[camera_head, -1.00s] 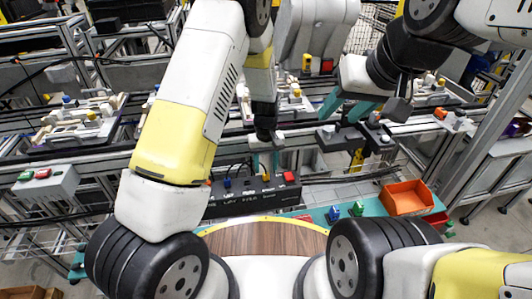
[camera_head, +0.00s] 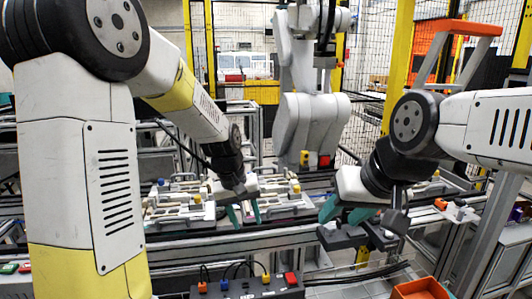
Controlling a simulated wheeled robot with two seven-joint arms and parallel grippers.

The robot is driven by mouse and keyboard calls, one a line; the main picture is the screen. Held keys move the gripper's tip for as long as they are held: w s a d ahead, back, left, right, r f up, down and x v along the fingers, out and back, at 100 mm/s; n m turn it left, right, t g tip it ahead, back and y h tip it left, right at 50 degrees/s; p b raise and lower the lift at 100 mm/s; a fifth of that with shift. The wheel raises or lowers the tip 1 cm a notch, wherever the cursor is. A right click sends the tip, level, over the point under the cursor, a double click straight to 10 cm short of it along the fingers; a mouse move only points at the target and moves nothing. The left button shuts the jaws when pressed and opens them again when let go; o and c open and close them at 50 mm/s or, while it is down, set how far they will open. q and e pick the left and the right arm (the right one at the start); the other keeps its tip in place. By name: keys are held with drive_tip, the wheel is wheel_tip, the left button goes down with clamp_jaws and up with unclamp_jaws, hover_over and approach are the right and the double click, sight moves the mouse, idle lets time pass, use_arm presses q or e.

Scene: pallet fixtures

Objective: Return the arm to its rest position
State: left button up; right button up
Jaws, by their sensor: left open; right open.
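My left gripper (camera_head: 243,214) hangs with its teal fingers apart, in front of the pallet fixtures on the conveyor. Nothing shows between the fingers. My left arm comes in from the left, large in front, and bends down to that gripper. My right gripper (camera_head: 344,213) is also open and appears empty, with teal fingers spread above a dark bracket fixture (camera_head: 345,238). One pallet fixture (camera_head: 180,212) with white and grey parts lies left of my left gripper. Another pallet fixture (camera_head: 288,200) lies right of it, partly behind it.
A black control box (camera_head: 248,291) with coloured plugs and a red button is at the bottom centre. An orange bin (camera_head: 421,288) is at the lower right. A white machine arm (camera_head: 312,130) stands behind the line. Yellow posts (camera_head: 398,65) and mesh fencing are at the back.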

use_arm(q)
drive_tip(key=s+a+r+m+t, duration=0.1)
drive_tip(key=s+a+r, duration=0.3)
drive_tip(key=s, duration=0.5)
drive_tip(key=s+a+r+m+t, duration=0.1)
drive_tip(key=s+a+r+t, duration=0.2)
drive_tip(key=s+r, duration=0.5)
drive_tip(key=shift+s+a+r, duration=0.4)
drive_tip(key=shift+a+r, duration=0.4)
drive_tip(key=shift+a, duration=0.05)
use_arm(e)
drive_tip(key=shift+c, duration=0.5)
